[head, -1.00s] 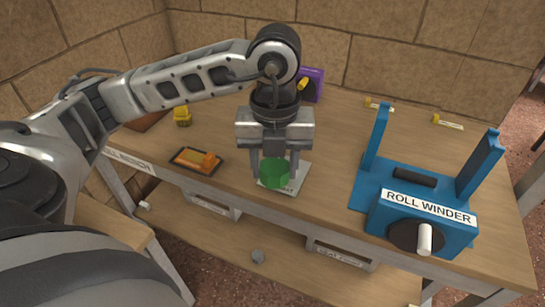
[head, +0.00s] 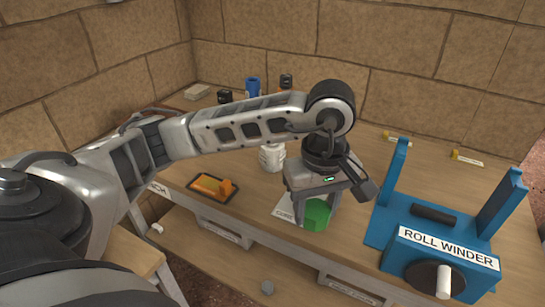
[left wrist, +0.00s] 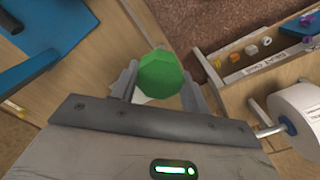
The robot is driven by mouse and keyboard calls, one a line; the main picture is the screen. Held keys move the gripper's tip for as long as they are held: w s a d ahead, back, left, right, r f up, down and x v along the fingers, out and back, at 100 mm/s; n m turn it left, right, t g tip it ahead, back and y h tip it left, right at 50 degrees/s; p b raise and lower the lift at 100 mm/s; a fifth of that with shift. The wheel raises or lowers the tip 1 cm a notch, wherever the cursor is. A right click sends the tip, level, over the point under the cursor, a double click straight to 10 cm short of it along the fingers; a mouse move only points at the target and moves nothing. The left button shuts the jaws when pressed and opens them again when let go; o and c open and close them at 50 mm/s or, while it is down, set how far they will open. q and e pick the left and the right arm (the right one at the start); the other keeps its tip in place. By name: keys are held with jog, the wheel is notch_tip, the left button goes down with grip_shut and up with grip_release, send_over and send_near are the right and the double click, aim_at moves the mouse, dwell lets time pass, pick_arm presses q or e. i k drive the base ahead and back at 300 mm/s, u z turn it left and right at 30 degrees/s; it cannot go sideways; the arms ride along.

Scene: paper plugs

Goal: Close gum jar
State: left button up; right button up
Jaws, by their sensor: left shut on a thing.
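A green many-sided piece (head: 317,213), which looks like a lid, is between the fingers of my left gripper (head: 313,205). In the left wrist view the green piece (left wrist: 161,74) sits between the two fingertips, and the gripper is shut on it. It is over or beside a white labelled card (head: 287,212) on the bench; I cannot tell whether it is clear of the card. A white cylindrical jar (head: 272,157) stands behind and left of the gripper, partly hidden by my arm. I cannot tell whether it is the gum jar. My right gripper is out of view.
A blue roll winder (head: 440,240) stands to the right with tall uprights. A dark tray with an orange piece (head: 212,186) lies left. Bottles and a blue item (head: 252,86) are at the back, partly behind my arm. Small yellow plugs (head: 455,154) lie at the back right.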

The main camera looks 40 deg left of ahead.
aim_at(271, 157)
jog(key=u, duration=0.05)
jog(key=k, duration=0.65)
jog(key=u, duration=0.95)
jog(key=i, duration=0.5)
jog(key=u, duration=0.05)
